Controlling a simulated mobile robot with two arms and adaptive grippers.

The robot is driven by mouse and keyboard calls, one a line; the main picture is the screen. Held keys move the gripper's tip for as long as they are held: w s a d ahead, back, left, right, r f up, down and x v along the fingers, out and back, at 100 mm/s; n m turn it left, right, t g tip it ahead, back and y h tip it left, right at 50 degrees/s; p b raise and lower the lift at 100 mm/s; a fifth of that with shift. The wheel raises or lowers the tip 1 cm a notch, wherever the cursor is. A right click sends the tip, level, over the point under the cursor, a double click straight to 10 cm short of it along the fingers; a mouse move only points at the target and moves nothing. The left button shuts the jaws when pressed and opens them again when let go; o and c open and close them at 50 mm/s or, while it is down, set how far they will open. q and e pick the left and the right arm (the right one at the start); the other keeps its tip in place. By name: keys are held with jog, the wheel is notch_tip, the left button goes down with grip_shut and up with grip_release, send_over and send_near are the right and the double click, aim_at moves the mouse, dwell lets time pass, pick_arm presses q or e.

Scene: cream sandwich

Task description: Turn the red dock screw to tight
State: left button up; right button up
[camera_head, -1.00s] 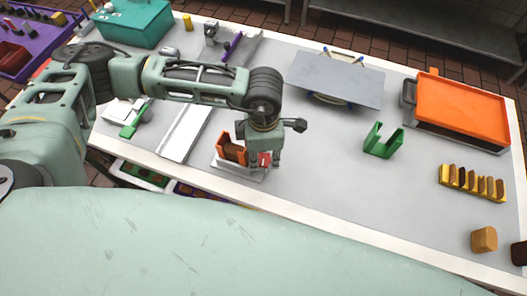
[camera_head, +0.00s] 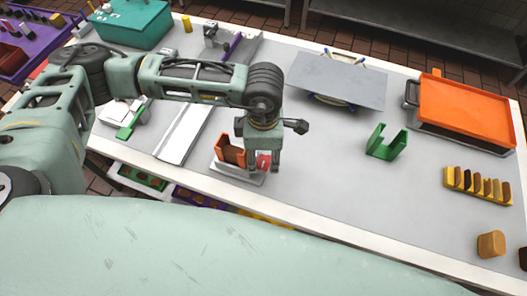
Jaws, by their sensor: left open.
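The red dock screw (camera_head: 263,161) shows as a small red piece at the right side of the dock, near the front edge of the table. The dock is an orange-brown holder (camera_head: 229,151) on a light base plate (camera_head: 238,177). My left gripper (camera_head: 262,168) points down over the red screw, with its fingers open on either side of it. I cannot tell whether the fingers touch the screw, and its turn position is too small to read. My right gripper is not in view.
A green U-shaped holder (camera_head: 386,142) stands to the right, with clear table between. A grey plate (camera_head: 337,80) is behind. An orange tray (camera_head: 466,108) is at the right, above a yellow rack (camera_head: 478,185). A white board (camera_head: 186,134) lies left of the dock.

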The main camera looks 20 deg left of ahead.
aim_at(263, 158)
pick_arm(q)
notch_tip(263, 158, up, 12)
dwell(0.5)
dwell(0.4)
